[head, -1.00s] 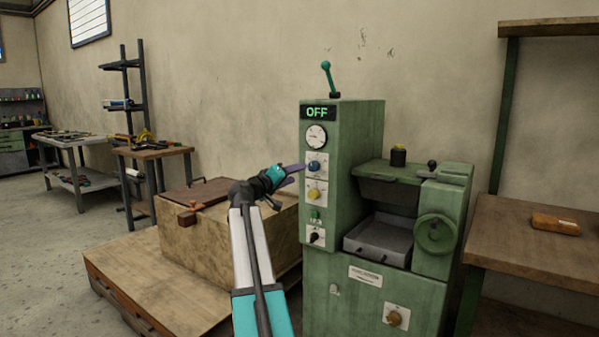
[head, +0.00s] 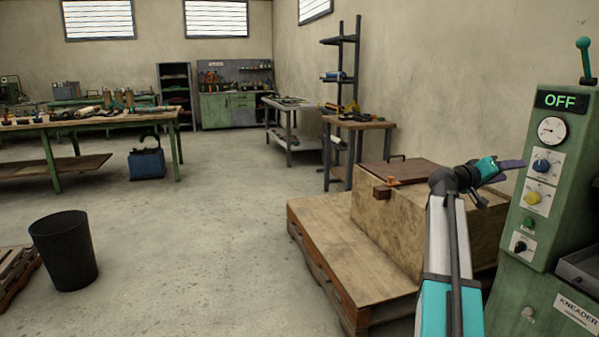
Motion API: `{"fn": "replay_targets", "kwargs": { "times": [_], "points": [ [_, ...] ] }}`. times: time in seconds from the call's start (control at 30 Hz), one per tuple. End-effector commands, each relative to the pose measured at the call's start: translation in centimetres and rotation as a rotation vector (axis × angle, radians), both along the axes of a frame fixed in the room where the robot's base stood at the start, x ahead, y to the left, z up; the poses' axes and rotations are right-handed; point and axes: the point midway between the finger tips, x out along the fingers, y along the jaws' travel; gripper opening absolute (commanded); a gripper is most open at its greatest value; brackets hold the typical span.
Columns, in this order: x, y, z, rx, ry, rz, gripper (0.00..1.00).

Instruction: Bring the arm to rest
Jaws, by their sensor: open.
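My gripper (head: 512,169) is at the right of the head view, at the end of my raised arm. Its purple fingers point right, toward the front of the green kneader machine (head: 520,215). It is open and I see nothing between the fingers. The fingertips look close to the blue knob (head: 541,165) in the picture, but I cannot tell whether they touch the panel.
A wooden crate (head: 440,228) on a low wooden platform (head: 345,262) stands behind and left of my arm. A black bin (head: 65,250) stands at the left. A green workbench (head: 100,122) is farther back. The concrete floor between is clear.

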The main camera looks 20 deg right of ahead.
Motion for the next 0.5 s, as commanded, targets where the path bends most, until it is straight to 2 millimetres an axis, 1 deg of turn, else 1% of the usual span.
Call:
{"fn": "replay_targets", "kwargs": {
  "times": [0.1, 0.17, 0.23, 0.37, 0.47, 0.5],
  "points": [
    [1.1, 0.8, 0.6, 0.002, 0.002, 0.016, 0.51],
    [2.3, 1.4, 0.3, 0.009, 0.011, 0.031, 0.51],
    [3.9, 2.3, -0.5, 0.021, 0.028, 0.052, 0.51],
    [7.2, 4.2, -3.3, 0.05, 0.07, 0.092, 0.51],
    [9.4, 5.9, -5.8, 0.074, 0.105, 0.123, 0.51],
    [10.2, 6.6, -6.9, 0.084, 0.119, 0.135, 0.51]
  ]
}}
